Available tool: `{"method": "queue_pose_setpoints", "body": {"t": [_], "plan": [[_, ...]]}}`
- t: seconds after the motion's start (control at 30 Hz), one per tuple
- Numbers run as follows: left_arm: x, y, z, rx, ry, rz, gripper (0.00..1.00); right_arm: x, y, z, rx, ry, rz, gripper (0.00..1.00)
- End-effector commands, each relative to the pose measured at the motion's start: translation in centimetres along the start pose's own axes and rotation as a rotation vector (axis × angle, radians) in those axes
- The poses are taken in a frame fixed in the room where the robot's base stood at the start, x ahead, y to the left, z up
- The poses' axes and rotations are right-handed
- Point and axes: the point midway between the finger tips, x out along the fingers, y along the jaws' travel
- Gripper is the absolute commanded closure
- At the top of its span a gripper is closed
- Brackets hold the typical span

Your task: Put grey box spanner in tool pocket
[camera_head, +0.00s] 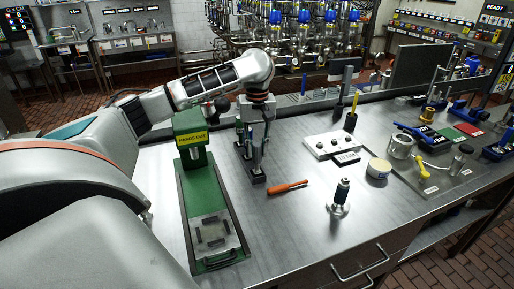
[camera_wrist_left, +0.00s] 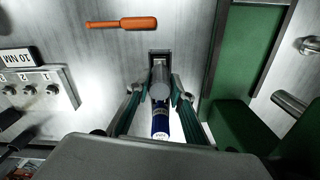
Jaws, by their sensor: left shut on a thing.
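My left gripper (camera_head: 257,142) is above a narrow dark tool holder (camera_head: 252,178) on the steel bench. In the left wrist view my left gripper (camera_wrist_left: 159,93) is shut on the grey box spanner (camera_wrist_left: 160,82), a grey cylinder between the fingertips. Just beyond it is a dark square pocket (camera_wrist_left: 160,53); I cannot tell whether the spanner's lower end is inside it. A blue tool with a white end (camera_wrist_left: 160,122) shows between the fingers, nearer the wrist. The fingers hide most of the spanner in the head view. My right gripper is not in view.
A green press-like fixture (camera_head: 193,150) stands close left of the holder. An orange-handled tool (camera_head: 288,187) lies to its right.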

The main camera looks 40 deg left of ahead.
Motion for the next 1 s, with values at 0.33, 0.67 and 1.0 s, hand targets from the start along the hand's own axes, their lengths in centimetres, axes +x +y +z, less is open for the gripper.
{"method": "queue_pose_setpoints", "body": {"t": [0.33,0.67,1.0], "plan": [[0.3,0.0,0.0,0.0,0.0,-0.001,0.61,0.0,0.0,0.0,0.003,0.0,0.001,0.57],[-0.6,0.0,0.0,0.0,0.001,0.001,0.61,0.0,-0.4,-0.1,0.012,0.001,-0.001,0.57],[-6.0,0.0,-0.1,0.0,0.004,0.003,0.61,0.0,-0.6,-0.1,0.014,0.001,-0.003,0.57]]}}
